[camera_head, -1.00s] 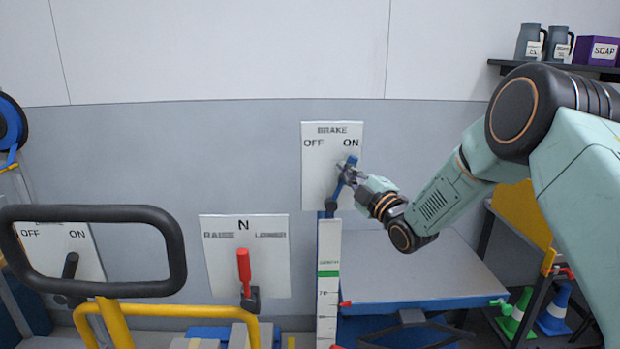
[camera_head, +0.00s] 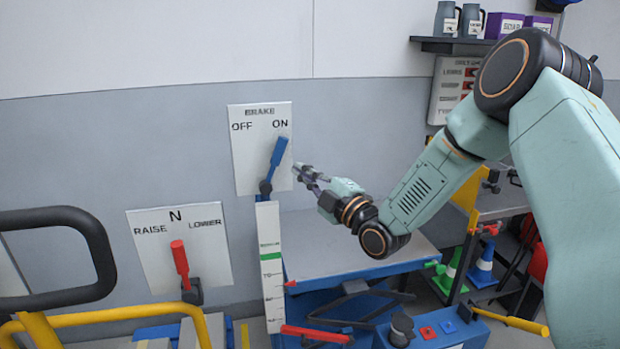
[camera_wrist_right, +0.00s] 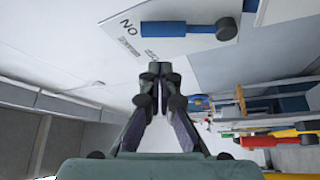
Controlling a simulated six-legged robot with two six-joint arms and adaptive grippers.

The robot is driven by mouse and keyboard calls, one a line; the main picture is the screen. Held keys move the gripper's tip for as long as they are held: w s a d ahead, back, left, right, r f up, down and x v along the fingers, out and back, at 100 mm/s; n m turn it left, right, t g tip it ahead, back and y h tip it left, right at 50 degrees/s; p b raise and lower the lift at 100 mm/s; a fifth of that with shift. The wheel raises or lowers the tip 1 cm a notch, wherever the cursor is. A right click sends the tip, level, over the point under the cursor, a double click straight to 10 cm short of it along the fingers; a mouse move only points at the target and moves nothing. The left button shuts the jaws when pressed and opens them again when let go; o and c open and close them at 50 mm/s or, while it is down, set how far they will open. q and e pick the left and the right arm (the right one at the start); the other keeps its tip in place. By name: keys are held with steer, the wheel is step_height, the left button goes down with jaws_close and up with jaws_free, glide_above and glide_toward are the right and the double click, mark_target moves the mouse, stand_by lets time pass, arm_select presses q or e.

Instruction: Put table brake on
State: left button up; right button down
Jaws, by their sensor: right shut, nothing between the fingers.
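The table brake is a blue lever (camera_head: 274,160) on a white plate (camera_head: 247,150) marked BRAKE, OFF and ON. The lever leans to the right, its tip just below the word ON. My right gripper (camera_head: 300,170) is just right of the plate, apart from the lever. In the right wrist view its fingers (camera_wrist_right: 160,75) are shut with nothing between them. That view also shows the blue lever (camera_wrist_right: 185,29) and plate (camera_wrist_right: 125,35) beyond the fingertips. My left gripper does not show.
A red lever (camera_head: 180,262) stands on a RAISE, N, LOWER plate (camera_head: 150,262) to the left. The lift table (camera_head: 345,250) with a blue base lies below my right arm. A yellow rail and black handle (camera_head: 95,270) fill the lower left. A shelf (camera_head: 450,44) holds jugs and soap boxes.

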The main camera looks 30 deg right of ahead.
steer(key=shift+v, duration=1.2)
steer(key=s+a+f+m+g+h, duration=0.1)
steer(key=s+a+f+m+g, duration=0.1)
steer(key=s+f+m+g, duration=0.45)
steer(key=s+a+f+m+g+h, duration=0.1)
steer(key=s+a+f+m, duration=0.2)
steer(key=f, duration=0.7)
steer(key=s+a+f+m+g+h, duration=0.1)
steer(key=s+a+f+m+g, duration=0.15)
steer(key=f+m, duration=0.45)
steer(key=s+a+f+g, duration=0.1)
steer(key=s+f+g, duration=0.2)
steer(key=s, duration=0.7)
steer(key=s+a+f+g+b, duration=0.1)
steer(key=s+f+g, duration=0.2)
steer(key=s+f, duration=0.4)
steer(key=s+a+f+g+h+b, duration=0.1)
steer(key=s+f+g, duration=0.3)
steer(key=s, duration=0.9)
steer(key=shift+f, duration=0.5)
